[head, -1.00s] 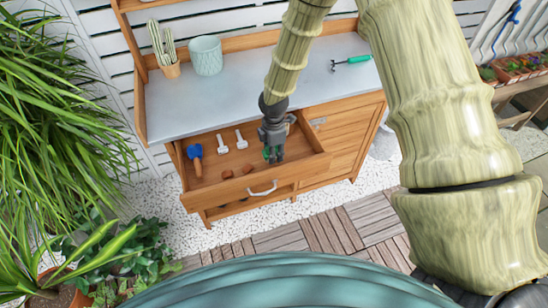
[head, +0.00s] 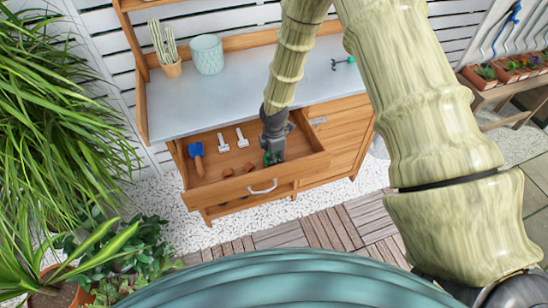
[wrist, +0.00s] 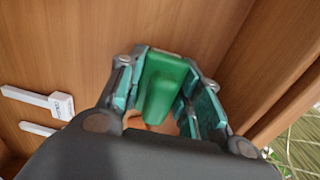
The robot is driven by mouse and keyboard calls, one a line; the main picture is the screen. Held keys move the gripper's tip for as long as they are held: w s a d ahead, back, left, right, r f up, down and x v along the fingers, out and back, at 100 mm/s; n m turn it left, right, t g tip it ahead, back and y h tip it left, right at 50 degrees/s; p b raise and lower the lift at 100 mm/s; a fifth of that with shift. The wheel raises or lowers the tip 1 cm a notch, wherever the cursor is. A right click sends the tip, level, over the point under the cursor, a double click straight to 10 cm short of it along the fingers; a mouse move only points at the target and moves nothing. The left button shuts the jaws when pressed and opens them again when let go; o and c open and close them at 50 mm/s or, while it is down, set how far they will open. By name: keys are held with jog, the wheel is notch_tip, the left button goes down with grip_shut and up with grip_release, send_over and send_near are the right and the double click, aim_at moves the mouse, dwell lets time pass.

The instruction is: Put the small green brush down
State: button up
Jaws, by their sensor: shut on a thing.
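The small green brush (wrist: 160,85) is between the two fingers of my gripper (wrist: 160,75), which is shut on it. In the head view my gripper (head: 273,157) points down inside the open drawer (head: 232,188), towards its right end, and only a bit of green shows at the fingertips. In the wrist view the wooden drawer floor is close behind the brush. I cannot tell whether the brush touches the floor. Its lower part is hidden by my gripper.
A blue-headed tool (head: 196,152) and two white tags (head: 241,138) lie in the drawer's left part. Small brown pieces (head: 247,168) lie near its front.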

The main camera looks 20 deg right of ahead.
jog(key=shift+s+f, duration=0.2)
jog(key=shift+f, duration=0.2)
jog(key=o, duration=1.2)
jog(key=shift+s, duration=0.1)
jog(key=shift+f, duration=0.2)
jog(key=shift+w+r, duration=0.2)
jog(key=shift+w, duration=0.05)
jog(key=shift+r+p, duration=0.3)
jog(key=shift+r, duration=0.4)
jog(key=shift+r+b, duration=1.4)
jog(key=shift+r, duration=4.45)
